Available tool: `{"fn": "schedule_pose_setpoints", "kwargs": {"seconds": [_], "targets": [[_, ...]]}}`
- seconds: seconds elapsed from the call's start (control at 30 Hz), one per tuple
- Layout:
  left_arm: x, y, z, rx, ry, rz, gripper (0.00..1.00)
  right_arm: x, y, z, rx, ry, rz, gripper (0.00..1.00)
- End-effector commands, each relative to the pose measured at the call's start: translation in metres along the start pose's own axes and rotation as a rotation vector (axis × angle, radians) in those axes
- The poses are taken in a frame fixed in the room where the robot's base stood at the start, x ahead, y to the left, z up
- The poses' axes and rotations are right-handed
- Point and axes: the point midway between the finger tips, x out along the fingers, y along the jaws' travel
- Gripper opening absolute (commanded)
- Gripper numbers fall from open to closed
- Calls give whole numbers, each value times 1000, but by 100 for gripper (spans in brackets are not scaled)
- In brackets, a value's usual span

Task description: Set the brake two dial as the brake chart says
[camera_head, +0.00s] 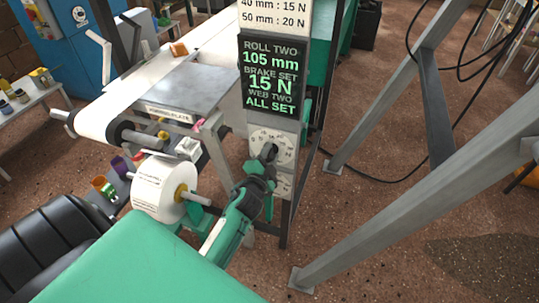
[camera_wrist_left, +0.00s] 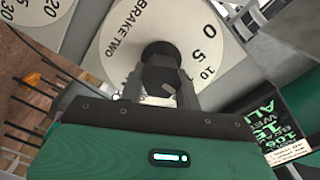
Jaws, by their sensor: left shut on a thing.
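The brake two dial is a white round face (camera_wrist_left: 205,42) with black numbers, lettered BRAKE TWO in the left wrist view. In the head view its face (camera_head: 286,142) is on the grey post below the screen. My left gripper (camera_head: 268,153) is shut on the dark knob (camera_wrist_left: 160,72) at its centre. The dark screen (camera_head: 271,75) reads ROLL TWO 105 mm, BRAKE SET 15 N, WEB TWO ALL SET. My right gripper is not in view.
A second dial (camera_head: 285,187) sits just below, partly behind my left gripper. A white paper roll (camera_head: 158,190) on a spindle stands left of my left arm. A grey slanted beam (camera_head: 385,215) crosses the right side.

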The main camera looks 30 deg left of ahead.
Motion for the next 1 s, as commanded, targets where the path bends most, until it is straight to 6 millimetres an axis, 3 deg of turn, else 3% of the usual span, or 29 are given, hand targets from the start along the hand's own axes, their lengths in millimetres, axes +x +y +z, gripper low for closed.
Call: {"fn": "schedule_pose_setpoints", "kwargs": {"seconds": [0.43,0.47,0.57,0.87,1.0], "targets": [[0,0,-1,9,2,-1,10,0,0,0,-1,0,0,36],[0,0,-1,9,2,-1,37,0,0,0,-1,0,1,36],[0,0,-1,9,2,-1,55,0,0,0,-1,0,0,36],[-1,0,0,9,1,0,55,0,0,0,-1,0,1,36],[-12,1,0,8,0,1,55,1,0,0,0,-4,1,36]]}}
